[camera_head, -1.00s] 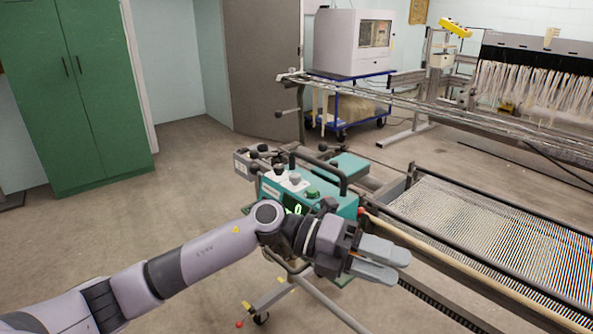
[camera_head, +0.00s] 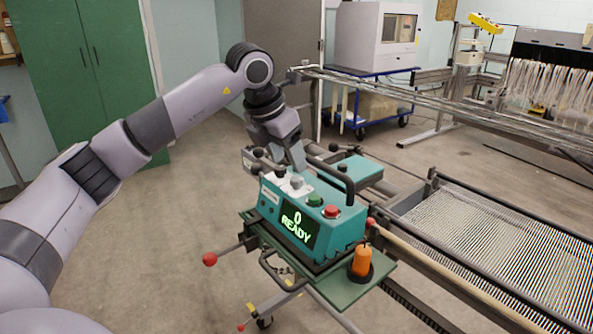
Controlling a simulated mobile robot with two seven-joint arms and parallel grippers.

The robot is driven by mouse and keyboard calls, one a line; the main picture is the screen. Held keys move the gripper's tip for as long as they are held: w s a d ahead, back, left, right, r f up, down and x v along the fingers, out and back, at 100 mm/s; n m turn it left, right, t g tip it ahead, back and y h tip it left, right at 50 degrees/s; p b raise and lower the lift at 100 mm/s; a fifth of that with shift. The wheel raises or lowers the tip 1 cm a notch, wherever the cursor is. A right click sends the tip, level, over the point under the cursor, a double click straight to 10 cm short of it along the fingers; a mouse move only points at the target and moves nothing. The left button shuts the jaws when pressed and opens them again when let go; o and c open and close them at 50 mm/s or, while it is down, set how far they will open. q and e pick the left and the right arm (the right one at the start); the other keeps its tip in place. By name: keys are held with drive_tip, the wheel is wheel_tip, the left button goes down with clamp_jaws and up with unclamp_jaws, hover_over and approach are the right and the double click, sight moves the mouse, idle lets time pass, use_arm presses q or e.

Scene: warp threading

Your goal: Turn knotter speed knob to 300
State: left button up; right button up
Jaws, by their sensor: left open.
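The teal knotter (camera_head: 340,232) stands on a green stand, and its display (camera_head: 297,226) reads "0 READY". On its top sit a black knob (camera_head: 280,170), a pale grey knob (camera_head: 296,182), a green button (camera_head: 314,199) and a red button (camera_head: 331,211). I cannot read which knob is the speed knob. My left gripper (camera_head: 298,163) points down, open, close above or behind the pale grey knob. I cannot tell whether it touches anything. My right gripper is not in view.
An orange bottle-like item (camera_head: 361,261) stands on the green tray (camera_head: 350,292). The warp frame (camera_head: 480,240) with its threads lies at the right. The floor at the left is clear.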

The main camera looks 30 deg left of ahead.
sight(297, 178)
use_arm(q)
drive_tip(key=x, duration=0.5)
drive_tip(key=shift+s+d+f, duration=0.1)
clamp_jaws()
drive_tip(key=shift+d+n, duration=0.1)
drive_tip(key=shift+n, duration=0.2)
drive_tip(key=n+y, duration=0.2)
drive_tip(key=n, duration=0.2)
drive_tip(key=shift+d+n, duration=0.2)
drive_tip(key=shift+n, duration=0.1)
drive_tip(key=shift+d+n+g+y, duration=0.1)
drive_tip(key=shift+n+g+y, duration=0.25)
drive_tip(key=shift+n, duration=0.75)
drive_tip(key=shift+n+g+y, duration=0.15)
drive_tip(key=shift+n+y, duration=0.3)
drive_tip(key=shift+n, duration=0.65)
